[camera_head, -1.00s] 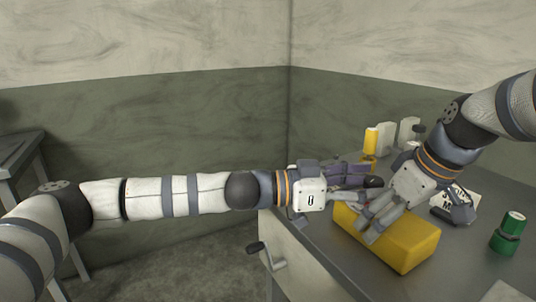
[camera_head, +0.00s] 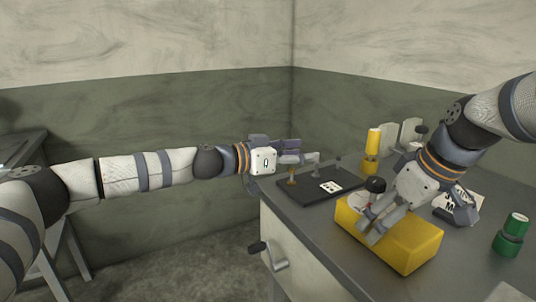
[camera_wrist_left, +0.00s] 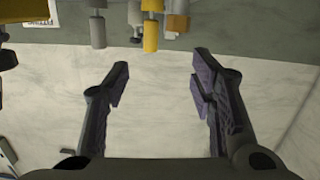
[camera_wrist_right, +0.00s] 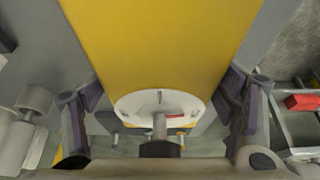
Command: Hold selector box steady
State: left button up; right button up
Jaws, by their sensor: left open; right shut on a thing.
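The selector box, a yellow block (camera_head: 420,246), lies on the grey table. A round white dial (camera_wrist_right: 140,105) with a pointer and a small red mark is on one end, and a black knob (camera_head: 375,184) stands out there. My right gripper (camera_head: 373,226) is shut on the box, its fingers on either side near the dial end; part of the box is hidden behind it. In the right wrist view the yellow face (camera_wrist_right: 160,40) runs between the fingers. My left gripper (camera_head: 292,152) is open and empty, left of the box and apart from it.
A dark board (camera_head: 305,203) with small posts and a card lies behind the box. A yellow cylinder (camera_head: 373,144) and pale upright parts (camera_head: 409,133) stand at the back. A green container (camera_head: 511,236) is at right. A crank (camera_head: 268,254) juts from the table's front.

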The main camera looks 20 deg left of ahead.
pick_arm(q)
jog(key=w+a+n+y, duration=0.1)
jog(key=w+a, duration=0.1)
jog(key=w+a+f+t+y, duration=0.1)
jog(key=w+a+y, duration=0.1)
jog(key=w+a+n+y, duration=0.1)
jog(key=w+a, duration=0.1)
jog(key=shift+w+f+n+t+y, duration=0.25)
jog(key=shift+f+n+t+y, duration=0.05)
jog(key=shift+t, duration=0.1)
jog(key=w+a+f+y, duration=0.2)
jog(key=a+f+y, duration=0.1)
jog(key=a, duration=0.3)
jog(key=shift+f+y, duration=0.3)
jog(key=shift+f, duration=0.3)
jog(key=shift+w, duration=0.1)
